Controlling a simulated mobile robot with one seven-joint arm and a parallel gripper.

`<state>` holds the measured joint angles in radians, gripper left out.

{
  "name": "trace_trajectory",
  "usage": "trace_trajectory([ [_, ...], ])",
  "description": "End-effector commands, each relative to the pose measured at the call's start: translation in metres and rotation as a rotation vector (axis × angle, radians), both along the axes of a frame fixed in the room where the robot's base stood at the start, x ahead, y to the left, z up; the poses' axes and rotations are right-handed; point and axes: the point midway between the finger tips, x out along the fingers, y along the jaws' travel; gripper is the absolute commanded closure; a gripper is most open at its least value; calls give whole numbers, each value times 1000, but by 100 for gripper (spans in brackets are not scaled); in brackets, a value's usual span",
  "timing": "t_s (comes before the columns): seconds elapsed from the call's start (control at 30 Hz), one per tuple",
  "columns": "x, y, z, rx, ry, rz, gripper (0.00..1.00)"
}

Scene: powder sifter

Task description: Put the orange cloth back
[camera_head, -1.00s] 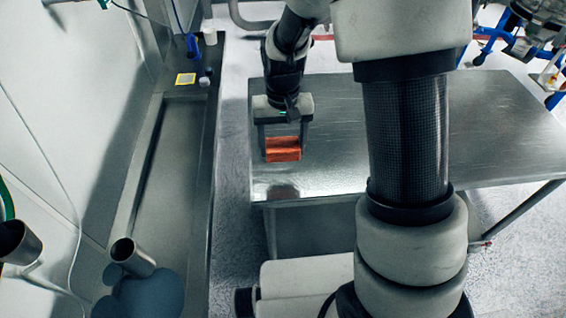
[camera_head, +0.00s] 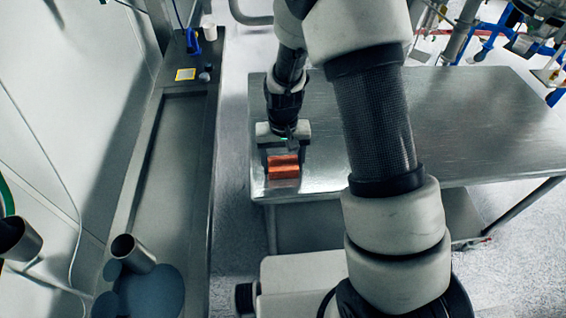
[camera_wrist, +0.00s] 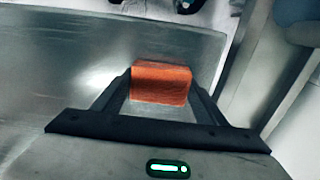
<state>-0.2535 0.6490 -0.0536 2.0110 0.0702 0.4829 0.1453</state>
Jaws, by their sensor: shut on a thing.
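The orange cloth (camera_head: 283,167) is a small folded block at the front left part of the steel table (camera_head: 480,120). My gripper (camera_head: 283,172) is shut on it, with a finger on each side. In the wrist view the orange cloth (camera_wrist: 161,83) sits between the two fingertips of my gripper (camera_wrist: 160,90), over the shiny table top. I cannot tell whether the cloth touches the table or is held just above it.
Left of the table, across a floor gap, is a long grey trough (camera_head: 170,150) with a yellow-framed square (camera_head: 186,74), a blue item (camera_head: 193,41) and a metal cup (camera_head: 133,254). The table's right side is clear.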

Motion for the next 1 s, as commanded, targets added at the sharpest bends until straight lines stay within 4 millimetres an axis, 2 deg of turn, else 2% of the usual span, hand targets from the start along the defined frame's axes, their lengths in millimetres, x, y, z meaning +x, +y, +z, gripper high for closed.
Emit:
trace_trajectory([
  [0.03,0,0,-4,0,0,0,55],
  [0.07,0,0,-3,0,0,0,33],
  [0.17,0,0,-2,0,0,0,16],
  [0.43,0,0,-2,0,0,0,16],
  [0.57,1,0,5,0,-2,0,16],
  [0.67,1,0,20,1,-4,1,16],
  [1.0,1,1,92,1,-4,0,16],
])
